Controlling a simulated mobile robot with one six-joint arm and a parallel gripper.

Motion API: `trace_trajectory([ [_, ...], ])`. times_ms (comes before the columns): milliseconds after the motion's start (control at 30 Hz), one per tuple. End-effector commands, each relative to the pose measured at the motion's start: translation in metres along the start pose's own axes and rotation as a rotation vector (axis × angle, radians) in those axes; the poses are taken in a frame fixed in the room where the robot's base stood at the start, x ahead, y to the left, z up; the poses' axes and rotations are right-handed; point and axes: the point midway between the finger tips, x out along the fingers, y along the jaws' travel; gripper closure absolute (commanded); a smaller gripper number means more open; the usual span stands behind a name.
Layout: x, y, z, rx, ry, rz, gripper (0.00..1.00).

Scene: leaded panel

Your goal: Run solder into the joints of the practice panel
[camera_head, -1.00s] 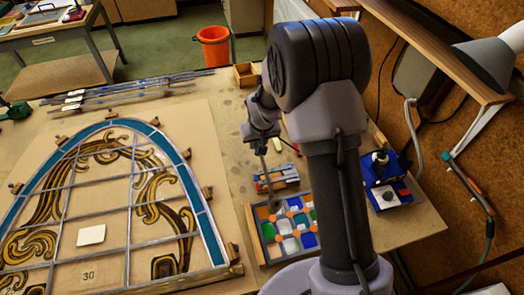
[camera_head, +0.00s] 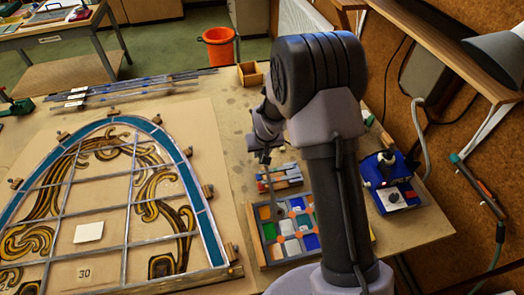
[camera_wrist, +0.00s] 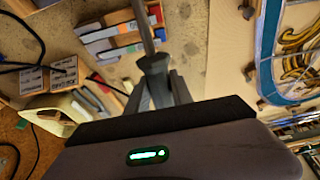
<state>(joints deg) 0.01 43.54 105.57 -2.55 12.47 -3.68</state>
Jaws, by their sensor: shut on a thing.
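The practice panel (camera_head: 289,236), a small framed grid of coloured and clear glass squares with orange spots at several joints, lies on the bench left of my arm. In the wrist view the tool's shaft (camera_wrist: 145,25) runs up from between my gripper's fingers (camera_wrist: 156,88). My arm hides the panel's right edge.
A rack of coloured strips (camera_head: 279,177) sits just behind the panel. A blue soldering station (camera_head: 392,190) stands right of my arm. A large arched leaded window (camera_head: 103,205) fills the bench's left.

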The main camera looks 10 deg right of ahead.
Motion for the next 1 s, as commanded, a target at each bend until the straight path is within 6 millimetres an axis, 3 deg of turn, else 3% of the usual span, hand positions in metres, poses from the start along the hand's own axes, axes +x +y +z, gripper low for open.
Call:
trace_trajectory([
  [1000,0.0059,0.0003,0.0024,0.000,0.000,0.000,1.00],
])
